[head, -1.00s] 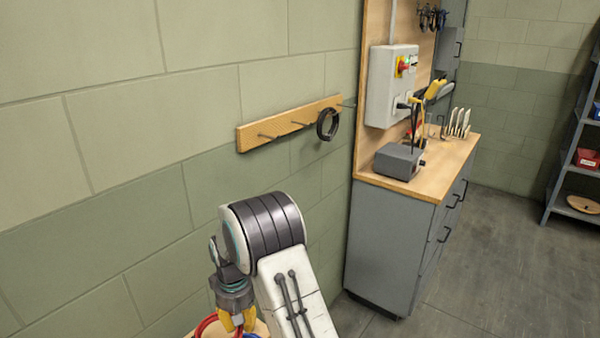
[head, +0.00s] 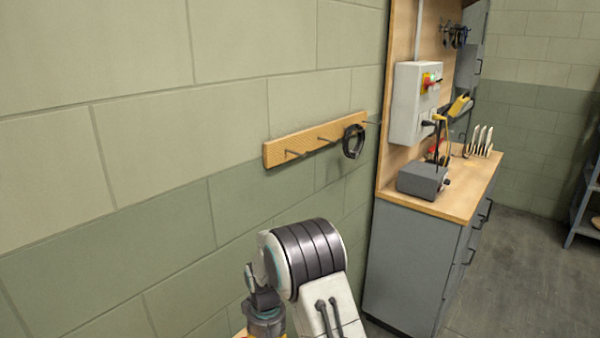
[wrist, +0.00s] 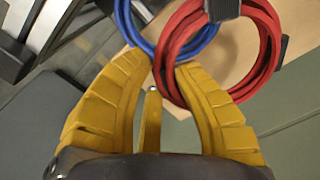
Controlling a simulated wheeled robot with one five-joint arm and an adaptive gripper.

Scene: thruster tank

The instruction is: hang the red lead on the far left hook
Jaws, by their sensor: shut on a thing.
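The wooden hook rail (head: 275,155) is on the wall in the head view, with several thin metal hooks. The far left hook (head: 294,153) is bare. In the wrist view my gripper (wrist: 165,66) has its yellow fingers closed on the near edge of the red lead (wrist: 270,45), a coil with a dark tie. The blue lead (wrist: 203,42), also coiled, lies just behind it, partly hidden by the red one.
A black coil (head: 347,142) hangs on a hook toward the rail's right end. A grey cabinet with a wooden top (head: 440,205) stands right of the rail, carrying a grey box (head: 422,180). A wooden surface (wrist: 235,75) lies under the leads. The wall left of the rail is clear.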

